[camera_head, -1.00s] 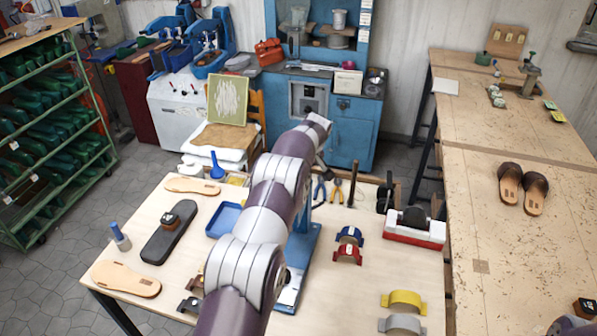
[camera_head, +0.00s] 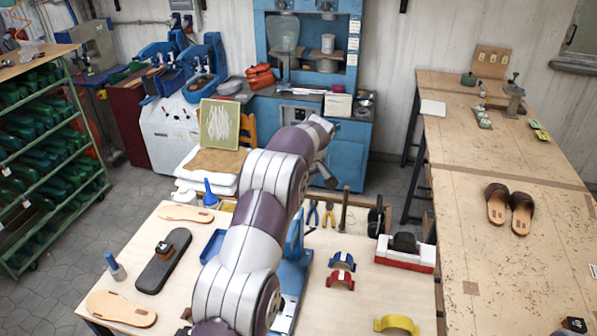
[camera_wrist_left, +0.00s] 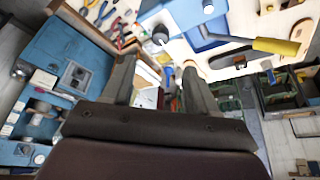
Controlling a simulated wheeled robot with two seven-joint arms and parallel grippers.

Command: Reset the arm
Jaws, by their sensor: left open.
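My left arm (camera_head: 250,225) rises from the bottom edge of the head view, over the front workbench (camera_head: 345,300), with its far end toward the blue cabinet. My left gripper (camera_head: 330,176) is small and mostly hidden behind the wrist there. In the left wrist view, its two dark fingers (camera_wrist_left: 158,82) stand apart with nothing held between them. The bench and blue cabinet (camera_wrist_left: 70,60) show beyond them. My right gripper is not in view.
The bench holds a dark sole (camera_head: 165,262), tan insoles (camera_head: 120,308), a blue press (camera_head: 290,285), red and yellow arched pieces (camera_head: 341,279) and a red-white box (camera_head: 405,255). A long table (camera_head: 480,215) with brown sandals (camera_head: 510,208) stands right. A green shoe rack (camera_head: 45,165) stands left.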

